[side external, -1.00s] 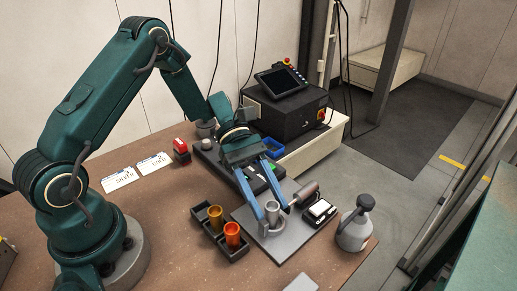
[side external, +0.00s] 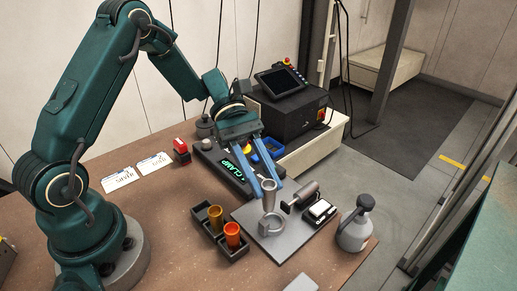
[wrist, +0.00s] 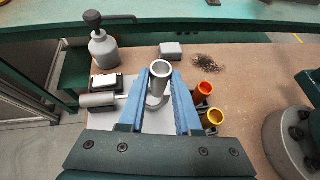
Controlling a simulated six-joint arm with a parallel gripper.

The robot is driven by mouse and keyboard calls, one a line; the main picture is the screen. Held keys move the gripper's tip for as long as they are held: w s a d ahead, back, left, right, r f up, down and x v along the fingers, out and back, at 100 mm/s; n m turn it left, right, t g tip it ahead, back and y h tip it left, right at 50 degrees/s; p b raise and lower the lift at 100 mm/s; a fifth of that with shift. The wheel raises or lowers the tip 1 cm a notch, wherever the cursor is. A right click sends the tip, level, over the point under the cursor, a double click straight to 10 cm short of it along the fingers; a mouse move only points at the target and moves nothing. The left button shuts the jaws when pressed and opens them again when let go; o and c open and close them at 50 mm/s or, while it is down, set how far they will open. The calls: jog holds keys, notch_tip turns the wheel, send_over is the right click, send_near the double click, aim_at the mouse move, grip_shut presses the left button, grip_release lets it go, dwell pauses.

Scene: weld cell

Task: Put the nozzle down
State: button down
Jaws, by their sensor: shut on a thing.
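The nozzle (side external: 268,187) is a grey metal tube, wider at its upper end. My gripper (side external: 270,192) has its two blue fingers shut on it and holds it roughly upright above the grey plate (side external: 290,244). A grey ring-shaped holder (side external: 274,224) stands on that plate just below the nozzle. In the wrist view the nozzle (wrist: 160,70) shows its open round mouth between the fingers (wrist: 159,82). The fingers hide part of its sides, and I cannot tell the exact gap to the holder.
A dark tray (side external: 222,236) with a gold cup (side external: 216,218) and an orange cup (side external: 233,235) stands left of the plate. Bare table lies at the front left.

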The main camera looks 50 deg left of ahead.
jog(key=s+a+r+n+t, duration=0.1)
jog(key=a+r+n+t, duration=0.35)
jog(key=a+r, duration=0.65)
jog(key=shift+s+d+f, duration=0.15)
jog(key=shift+s+f, duration=1.1)
jog(key=shift+f, duration=1.25)
jog(key=shift+s+d+f, duration=0.15)
jog(key=shift+s+f, duration=1.15)
jog(key=shift+f, duration=1.15)
jog(key=shift+s+d+f, duration=0.15)
jog(key=shift+s+f, duration=1.1)
jog(key=shift+f, duration=1.25)
